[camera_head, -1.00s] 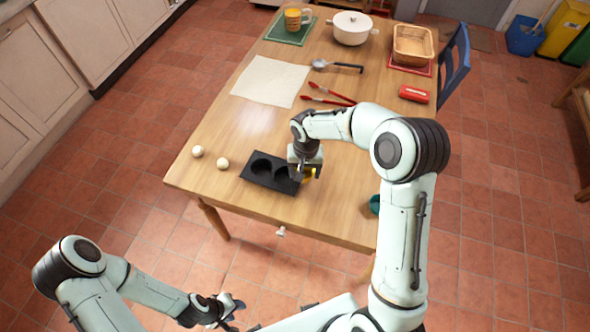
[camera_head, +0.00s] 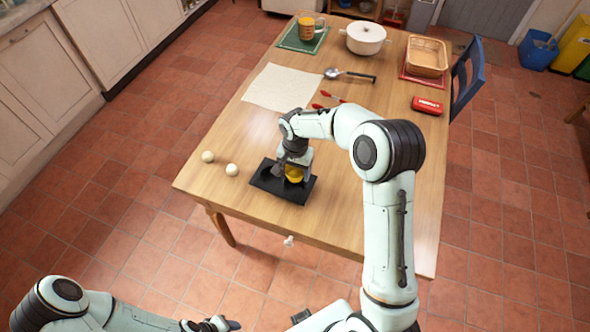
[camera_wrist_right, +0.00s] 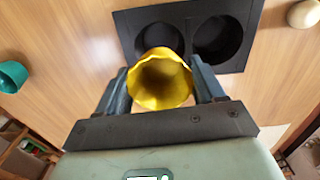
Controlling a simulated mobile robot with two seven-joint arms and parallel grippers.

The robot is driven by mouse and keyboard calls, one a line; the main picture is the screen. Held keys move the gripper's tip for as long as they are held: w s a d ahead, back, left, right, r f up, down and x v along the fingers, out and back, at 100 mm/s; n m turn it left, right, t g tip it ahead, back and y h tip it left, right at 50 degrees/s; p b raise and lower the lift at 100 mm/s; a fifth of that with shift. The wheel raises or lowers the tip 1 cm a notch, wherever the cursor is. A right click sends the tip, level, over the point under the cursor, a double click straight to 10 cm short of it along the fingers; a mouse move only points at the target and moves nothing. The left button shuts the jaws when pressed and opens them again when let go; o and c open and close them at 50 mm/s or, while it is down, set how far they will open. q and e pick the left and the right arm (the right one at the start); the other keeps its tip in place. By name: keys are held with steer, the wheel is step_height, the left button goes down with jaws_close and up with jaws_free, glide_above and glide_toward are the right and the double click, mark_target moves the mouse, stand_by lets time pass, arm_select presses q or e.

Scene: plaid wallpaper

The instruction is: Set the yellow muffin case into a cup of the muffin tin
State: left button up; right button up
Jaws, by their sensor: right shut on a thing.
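The yellow muffin case (camera_head: 294,174) is between the fingers of my right gripper (camera_head: 292,170). In the right wrist view the case (camera_wrist_right: 160,78) shows its open mouth, and my right gripper (camera_wrist_right: 160,88) is shut on its sides. The black muffin tin (camera_head: 269,188) lies near the table's front edge. The wrist view shows two empty round cups in the tin (camera_wrist_right: 191,12), and the case overlaps the near edge of the left one. I cannot tell its height above the tin. My left gripper (camera_head: 212,325) is low at the bottom edge, away from the table; its fingers are unclear.
A teal cup-like thing (camera_wrist_right: 12,76) shows in the wrist view. A cloth (camera_head: 283,87), a spoon (camera_head: 350,75), a white pot (camera_head: 365,39) and a basket (camera_head: 428,57) lie farther back.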

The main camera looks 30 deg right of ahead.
mark_target(295, 176)
steer(key=shift+s+f+b, duration=0.1)
steer(key=shift+f+b, duration=1.45)
steer(key=shift+f, duration=1.55)
arm_select(q)
steer(key=shift+s+f, duration=0.8)
steer(key=shift+f, duration=0.3)
steer(key=shift+s+f, duration=0.8)
steer(key=shift+f, duration=0.3)
arm_select(e)
steer(key=shift+s+a+f, duration=0.1)
steer(key=shift+s+f, duration=0.1)
steer(key=shift+f, duration=0.15)
steer(key=o, duration=1.2)
arm_select(q)
steer(key=shift+a, duration=0.1)
arm_select(e)
steer(key=shift+f, duration=0.1)
arm_select(q)
steer(key=shift+w+r, duration=0.35)
steer(key=shift+r, duration=0.1)
arm_select(e)
steer(key=r, duration=1.5)
steer(key=shift+w+a, duration=0.15)
steer(key=shift+w, duration=0.2)
